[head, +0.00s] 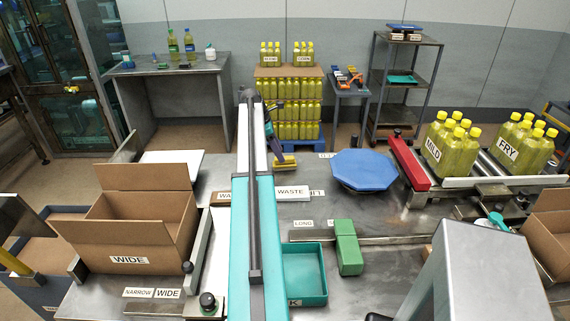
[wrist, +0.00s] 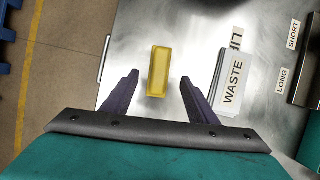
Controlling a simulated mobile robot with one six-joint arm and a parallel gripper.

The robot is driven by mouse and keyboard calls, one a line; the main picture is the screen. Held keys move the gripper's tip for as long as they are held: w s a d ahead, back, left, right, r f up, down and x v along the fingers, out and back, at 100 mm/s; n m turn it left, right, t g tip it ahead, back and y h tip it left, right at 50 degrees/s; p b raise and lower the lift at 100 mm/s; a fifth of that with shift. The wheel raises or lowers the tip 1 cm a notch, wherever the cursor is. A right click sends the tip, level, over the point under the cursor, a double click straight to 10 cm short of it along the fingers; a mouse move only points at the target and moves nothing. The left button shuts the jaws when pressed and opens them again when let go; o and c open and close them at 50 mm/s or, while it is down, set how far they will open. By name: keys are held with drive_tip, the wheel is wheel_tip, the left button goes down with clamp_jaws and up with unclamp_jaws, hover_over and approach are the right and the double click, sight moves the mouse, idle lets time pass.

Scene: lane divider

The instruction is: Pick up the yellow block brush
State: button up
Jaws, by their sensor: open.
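The yellow block brush (wrist: 158,71) is a small yellow rectangular block on the steel table. It appears between my fingertips in the wrist view, touching neither finger there. My gripper (wrist: 159,78) is open and empty, with its dark fingers on either side of the block. I cannot tell how far the fingertips are above it. In the head view the brush (head: 284,161) shows at the far edge of the table, just below my dark gripper fingers (head: 275,147), partly hidden by my arm.
A WASTE sign (wrist: 233,80) stands right of the brush. A blue octagonal turntable (head: 363,170) lies farther right. A green block (head: 347,248) and a teal tray (head: 304,275) are nearer. An open WIDE carton (head: 130,225) is left. Bare steel surrounds the brush.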

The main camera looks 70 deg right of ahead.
sight(285, 163)
drive_tip(key=shift+s+f, duration=0.1)
drive_tip(key=shift+f, duration=0.15)
drive_tip(key=shift+p+x, duration=1)
drive_tip(key=shift+x, duration=0.9)
drive_tip(key=shift+s+d+f, duration=0.3)
drive_tip(key=shift+s+f, duration=0.05)
drive_tip(key=shift+f, duration=0.25)
drive_tip(key=c, duration=1.2)
drive_tip(key=shift+o, duration=0.2)
drive_tip(key=shift+r, duration=0.1)
